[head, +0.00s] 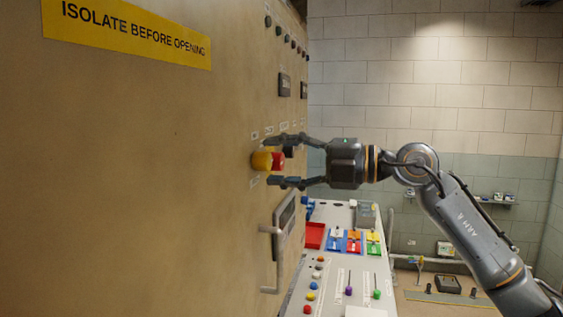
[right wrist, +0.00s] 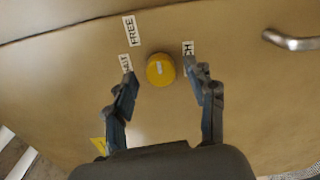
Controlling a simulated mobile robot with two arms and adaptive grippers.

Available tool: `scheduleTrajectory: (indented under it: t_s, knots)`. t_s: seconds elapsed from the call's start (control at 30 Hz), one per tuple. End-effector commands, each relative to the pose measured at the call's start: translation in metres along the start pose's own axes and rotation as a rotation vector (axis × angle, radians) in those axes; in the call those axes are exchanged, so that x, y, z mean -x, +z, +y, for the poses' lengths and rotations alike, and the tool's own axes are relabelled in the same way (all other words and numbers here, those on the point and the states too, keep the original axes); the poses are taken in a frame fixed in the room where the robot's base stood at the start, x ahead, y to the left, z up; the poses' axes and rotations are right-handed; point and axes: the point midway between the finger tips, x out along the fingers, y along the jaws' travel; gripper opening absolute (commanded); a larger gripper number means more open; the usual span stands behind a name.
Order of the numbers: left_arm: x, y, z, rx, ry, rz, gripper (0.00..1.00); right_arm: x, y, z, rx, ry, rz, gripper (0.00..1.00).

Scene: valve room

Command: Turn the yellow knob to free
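The yellow knob (head: 260,161) sticks out from the tan cabinet face in the head view. In the right wrist view the knob (right wrist: 160,70) is round with a short white mark on its front. A FREE label (right wrist: 130,30) is at its upper left; partly hidden labels are at left and right. Which label the mark points to is unclear. My right gripper (head: 272,161) is open, one finger above and one below the knob. In the wrist view its fingertips (right wrist: 160,72) flank the knob with gaps on both sides. My left gripper is out of view.
A sloped console (head: 335,270) with coloured buttons stands beyond. Open room lies at right.

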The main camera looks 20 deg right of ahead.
Motion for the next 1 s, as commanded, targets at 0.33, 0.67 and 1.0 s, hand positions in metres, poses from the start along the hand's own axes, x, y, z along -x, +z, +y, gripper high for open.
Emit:
scheduleTrajectory:
  t_s: [0.33, 0.67, 1.0]
  knots:
    - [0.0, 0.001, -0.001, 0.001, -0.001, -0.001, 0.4, 0.02, 0.001, -0.002, -0.001, -0.004, -0.003, 0.55]
    - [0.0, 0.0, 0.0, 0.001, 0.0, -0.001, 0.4, 0.089, 0.001, -0.002, -0.002, -0.004, -0.004, 0.55]
    - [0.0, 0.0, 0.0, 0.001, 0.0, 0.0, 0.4, 0.119, 0.001, -0.001, 0.0, -0.001, 0.0, 0.55]
